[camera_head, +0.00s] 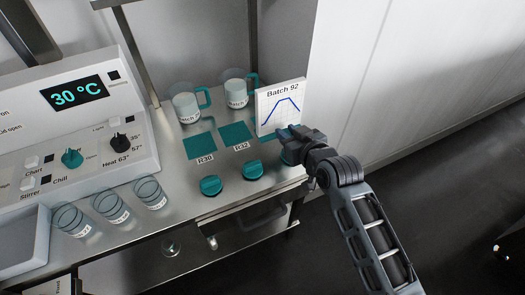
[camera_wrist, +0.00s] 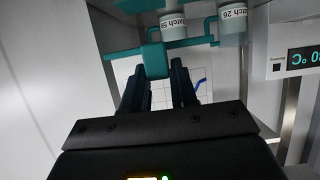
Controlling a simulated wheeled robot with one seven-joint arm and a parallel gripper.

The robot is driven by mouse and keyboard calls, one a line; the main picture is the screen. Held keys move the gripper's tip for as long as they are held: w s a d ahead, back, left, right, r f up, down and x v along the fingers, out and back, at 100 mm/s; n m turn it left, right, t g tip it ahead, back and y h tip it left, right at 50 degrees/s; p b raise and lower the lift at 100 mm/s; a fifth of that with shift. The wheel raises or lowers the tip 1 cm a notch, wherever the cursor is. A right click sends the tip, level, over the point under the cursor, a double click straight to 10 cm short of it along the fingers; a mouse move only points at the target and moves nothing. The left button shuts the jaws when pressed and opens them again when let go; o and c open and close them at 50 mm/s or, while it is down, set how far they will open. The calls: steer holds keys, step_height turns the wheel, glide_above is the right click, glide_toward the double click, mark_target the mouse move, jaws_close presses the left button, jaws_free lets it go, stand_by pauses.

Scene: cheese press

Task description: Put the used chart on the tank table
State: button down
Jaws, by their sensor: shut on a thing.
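The chart (camera_head: 281,103) is an upright white card headed "Batch 92" with a blue curve. It is at the right end of the steel table (camera_head: 185,215). In the wrist view, part of its gridded face (camera_wrist: 203,88) shows behind the fingers, with a teal bar and a teal tab (camera_wrist: 154,61) in front. My gripper (camera_head: 287,133) is at the chart's lower edge, shut on the teal tab. The fingers (camera_wrist: 157,80) stand on both sides of the tab. I cannot tell whether the chart's base touches the table.
Two labelled jugs (camera_head: 188,107) (camera_head: 236,92) stand behind teal squares marked R30 and R32 (camera_head: 235,134). Two teal knobs (camera_head: 211,186) (camera_head: 252,169) are near the front edge. Several clear cups (camera_head: 111,206) and a control panel (camera_head: 78,130) reading 30 °C are at left.

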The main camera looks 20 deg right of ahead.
steer(key=a+f, duration=0.1)
steer(key=w+a+f, duration=0.1)
steer(key=a, duration=0.1)
steer(key=a+f, duration=0.1)
steer(key=a, duration=0.1)
steer(key=shift+w+a+f, duration=0.2)
steer(key=shift+w+f, duration=0.05)
steer(key=shift+w, duration=0.15)
steer(key=shift+f+p, duration=0.3)
steer(key=shift+f, duration=1.65)
steer(key=shift+f, duration=0.1)
